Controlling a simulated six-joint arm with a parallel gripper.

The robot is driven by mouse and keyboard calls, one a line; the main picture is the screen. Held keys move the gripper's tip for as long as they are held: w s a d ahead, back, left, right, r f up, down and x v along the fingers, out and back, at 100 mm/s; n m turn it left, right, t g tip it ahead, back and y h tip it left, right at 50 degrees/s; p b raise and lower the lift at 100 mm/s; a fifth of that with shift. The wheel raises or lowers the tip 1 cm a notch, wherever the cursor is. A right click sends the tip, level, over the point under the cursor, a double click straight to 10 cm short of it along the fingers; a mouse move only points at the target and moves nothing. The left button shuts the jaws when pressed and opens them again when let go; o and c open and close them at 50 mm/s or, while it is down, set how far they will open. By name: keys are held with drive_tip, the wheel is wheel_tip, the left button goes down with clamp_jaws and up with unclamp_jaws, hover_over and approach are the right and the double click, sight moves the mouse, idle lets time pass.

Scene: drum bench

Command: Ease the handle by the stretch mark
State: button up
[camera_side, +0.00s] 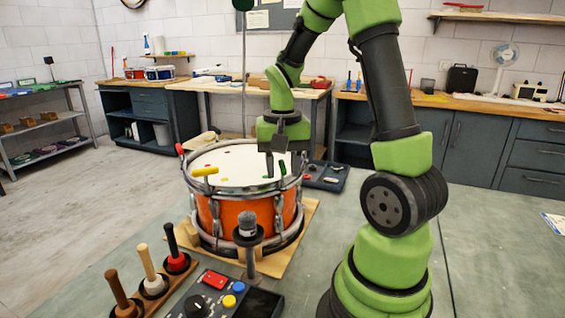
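An orange snare drum (233,216) with a white head (236,160) and metal hoop stands on the bench. A yellow T-shaped handle (205,171) sits at the hoop's front left. A small red handle (180,149) is at the left edge. A green handle (283,169) is at the right side of the hoop. My gripper (283,165) points down over that side, its dark fingers apart around the green handle. I see no clear contact between them. The stretch mark cannot be made out; small coloured marks on the head are too small to read.
A grey-topped post (248,232) stands close in front of the drum. A wooden rack (150,286) of mallets and a control box (213,297) with coloured buttons are at front left. A dark tray (326,175) lies behind right.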

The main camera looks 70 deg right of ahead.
sight(282, 163)
wheel_tip(282, 163, up, 10)
idle(0.5)
idle(0.3)
drive_tip(key=s+a+r+n+t+y, duration=0.1)
drive_tip(key=s+a+n+t, duration=0.2)
drive_tip(key=a, duration=0.5)
drive_tip(key=s+a+r+n+t+y, duration=0.1)
drive_tip(key=s+a+n+t, duration=0.2)
drive_tip(key=a, duration=0.6)
drive_tip(key=shift+s+n+t, duration=0.25)
drive_tip(key=shift+n+t, duration=0.35)
drive_tip(key=shift+n, duration=0.4)
idle(1.3)
